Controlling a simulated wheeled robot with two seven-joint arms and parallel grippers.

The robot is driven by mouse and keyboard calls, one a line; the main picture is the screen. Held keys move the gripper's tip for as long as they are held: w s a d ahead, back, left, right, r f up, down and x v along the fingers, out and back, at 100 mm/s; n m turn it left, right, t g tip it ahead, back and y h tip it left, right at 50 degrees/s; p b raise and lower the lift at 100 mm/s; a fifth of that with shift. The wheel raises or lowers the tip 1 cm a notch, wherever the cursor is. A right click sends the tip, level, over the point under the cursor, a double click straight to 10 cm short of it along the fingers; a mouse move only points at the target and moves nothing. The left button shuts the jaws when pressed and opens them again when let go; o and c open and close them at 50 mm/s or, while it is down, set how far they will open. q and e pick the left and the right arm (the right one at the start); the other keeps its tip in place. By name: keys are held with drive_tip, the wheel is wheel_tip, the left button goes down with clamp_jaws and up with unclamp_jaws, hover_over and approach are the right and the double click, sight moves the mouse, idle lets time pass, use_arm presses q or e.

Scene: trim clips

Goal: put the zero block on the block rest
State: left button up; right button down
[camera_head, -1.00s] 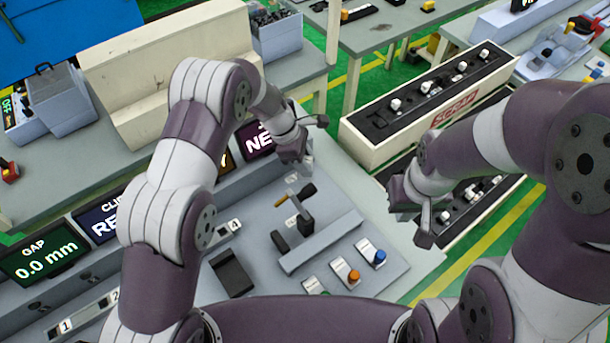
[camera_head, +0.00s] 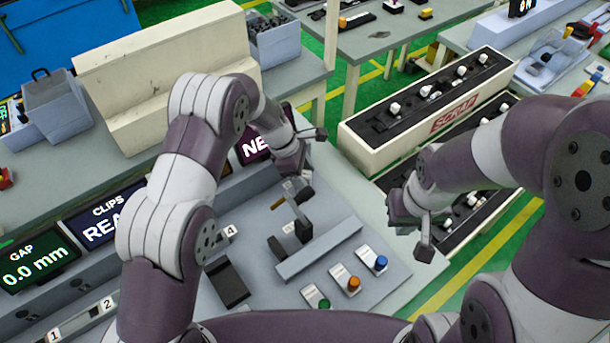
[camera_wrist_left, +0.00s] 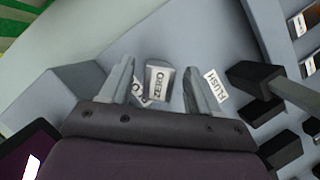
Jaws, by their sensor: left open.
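The zero block (camera_wrist_left: 157,83), a dark block with a white ZERO label, shows in the left wrist view between the two fingers. My left gripper (camera_wrist_left: 157,92) is open around it, with gaps at both sides; I cannot tell its height above the block. In the head view my left gripper (camera_head: 300,178) is low over the back of the grey bench fixture. A partly covered white label (camera_wrist_left: 138,90) lies beside the block; I cannot make out the block rest for certain. My right gripper (camera_head: 424,232) hangs at the bench's right side, its opening unclear.
A FLUSH label (camera_wrist_left: 215,84) and a dark handle (camera_wrist_left: 255,76) are right of the left fingers. A rail with dark posts (camera_head: 318,250) and several coloured buttons (camera_head: 353,284) stand in front. A SCRAP box (camera_head: 440,112) stands beyond the bench.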

use_arm(q)
drive_tip(key=shift+s+b+v, duration=0.4)
drive_tip(key=shift+b+v, duration=0.1)
drive_tip(key=shift+v, duration=5.25)
drive_tip(key=s+a+r+m+t+y, duration=0.1)
drive_tip(key=s+a+m+y, duration=0.1)
drive_tip(key=s+a+m, duration=0.5)
drive_tip(key=s+a+r+m+t+y, duration=0.1)
drive_tip(key=s+a+m, duration=0.5)
drive_tip(key=s, duration=0.8)
drive_tip(key=m+y, duration=0.1)
drive_tip(key=m, duration=0.2)
drive_tip(key=shift+s+a+y, duration=0.2)
drive_tip(key=shift+a+y, duration=0.1)
drive_tip(key=shift+a, duration=0.05)
drive_tip(key=shift+w+f, duration=0.1)
